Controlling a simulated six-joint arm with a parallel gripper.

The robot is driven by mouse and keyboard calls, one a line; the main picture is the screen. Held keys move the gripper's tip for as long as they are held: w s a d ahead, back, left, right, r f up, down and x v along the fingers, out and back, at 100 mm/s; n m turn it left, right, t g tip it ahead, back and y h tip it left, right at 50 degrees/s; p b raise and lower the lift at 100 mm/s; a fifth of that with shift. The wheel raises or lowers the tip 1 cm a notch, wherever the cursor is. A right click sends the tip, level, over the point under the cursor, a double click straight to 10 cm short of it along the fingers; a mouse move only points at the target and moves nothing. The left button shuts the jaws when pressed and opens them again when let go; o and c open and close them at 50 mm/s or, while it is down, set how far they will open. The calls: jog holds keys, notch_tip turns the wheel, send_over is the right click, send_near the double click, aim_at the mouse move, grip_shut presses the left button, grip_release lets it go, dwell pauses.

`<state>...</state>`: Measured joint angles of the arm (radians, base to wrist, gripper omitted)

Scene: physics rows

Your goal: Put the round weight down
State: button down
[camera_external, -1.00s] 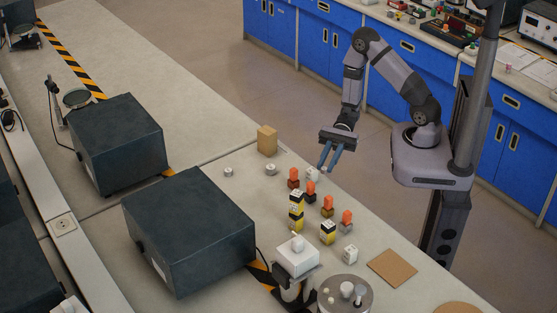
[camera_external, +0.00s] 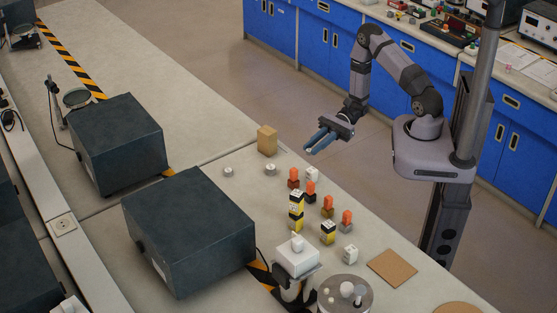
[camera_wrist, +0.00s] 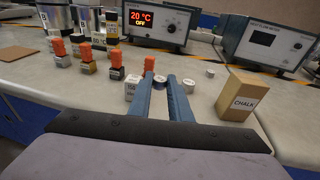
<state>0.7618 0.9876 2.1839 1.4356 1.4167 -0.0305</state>
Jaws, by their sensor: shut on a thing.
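My gripper (camera_external: 315,143) is in the air off the robot's side of the bench, pointing toward the bench. In the wrist view, my gripper (camera_wrist: 160,79) has its two blue fingers closed on a small round metal weight (camera_wrist: 160,84) between the tips. The held weight is too small to make out in the external view. Two other round metal weights stand on the bench, the nearer one (camera_external: 270,169) and the farther one (camera_external: 228,171). They also show in the wrist view, right of the fingers (camera_wrist: 188,86) and farther right (camera_wrist: 210,73).
A chalk box (camera_external: 267,140) stands near the bench edge. A white block (camera_external: 312,173), orange-topped blocks (camera_external: 346,217) and yellow-black stacks (camera_external: 296,210) crowd the edge to its right. A large dark instrument box (camera_external: 190,230) stands behind. Bench around the round weights is clear.

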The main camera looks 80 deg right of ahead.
notch_tip(320, 180, up, 9)
jog(key=w+a+f+n+g+y+b, duration=0.2)
jog(key=w+a+g+b, duration=0.1)
jog(key=w+b, duration=0.25)
jog(key=r+n+g+b, duration=0.2)
jog(key=n+g+b, duration=0.7)
jog(key=g+b, duration=0.4)
send_over(272, 240)
jog(key=shift+t, duration=0.4)
jog(key=shift+w+f+b, duration=0.1)
jog(key=shift+f+b, duration=0.4)
jog(key=shift+f, duration=6.6)
jog(key=shift+f, duration=0.4)
